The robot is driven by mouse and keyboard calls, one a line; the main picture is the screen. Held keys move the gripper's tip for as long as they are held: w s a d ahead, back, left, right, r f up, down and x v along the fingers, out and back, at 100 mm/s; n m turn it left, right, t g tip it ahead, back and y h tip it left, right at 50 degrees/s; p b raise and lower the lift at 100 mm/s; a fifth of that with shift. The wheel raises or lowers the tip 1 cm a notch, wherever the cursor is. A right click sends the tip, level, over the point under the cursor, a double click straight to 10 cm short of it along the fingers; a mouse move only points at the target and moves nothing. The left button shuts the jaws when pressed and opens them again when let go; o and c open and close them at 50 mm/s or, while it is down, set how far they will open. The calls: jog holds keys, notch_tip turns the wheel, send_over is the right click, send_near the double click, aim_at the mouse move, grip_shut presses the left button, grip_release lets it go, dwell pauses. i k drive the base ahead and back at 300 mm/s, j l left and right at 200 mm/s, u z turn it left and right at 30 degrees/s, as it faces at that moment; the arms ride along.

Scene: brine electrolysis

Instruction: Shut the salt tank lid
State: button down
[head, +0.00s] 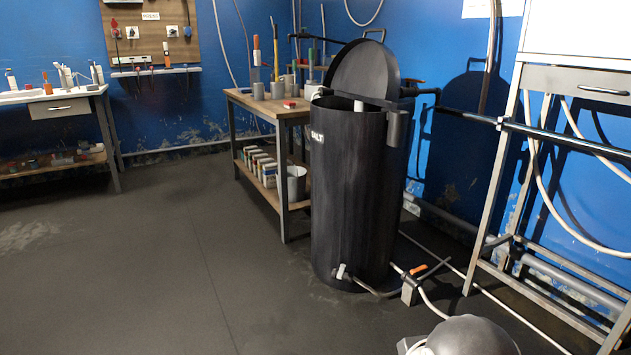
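The salt tank (345,190) is a tall black cylinder with a white "SALT" label near its top. It stands upright on the floor right of the middle of the head view. Its round black lid (362,70) is raised and tilted back toward the wall, with a handle (373,34) at its upper edge. The tank's mouth is open below the lid, and a white piece shows inside it. My gripper is not visible in this view.
A wooden workbench (262,105) with cups and tools stands behind the tank on the left. A metal frame (500,150) with hoses stands at the right. A valve (413,283) and pipes run along the floor by the tank. The floor at the left and front is clear.

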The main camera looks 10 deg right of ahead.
aim_at(365, 66)
jog(key=i+l, duration=0.2)
jog(key=i, duration=0.2)
jog(key=i+l, duration=0.15)
jog(key=i, duration=0.25)
jog(key=i+l, duration=0.2)
jog(key=i, duration=0.25)
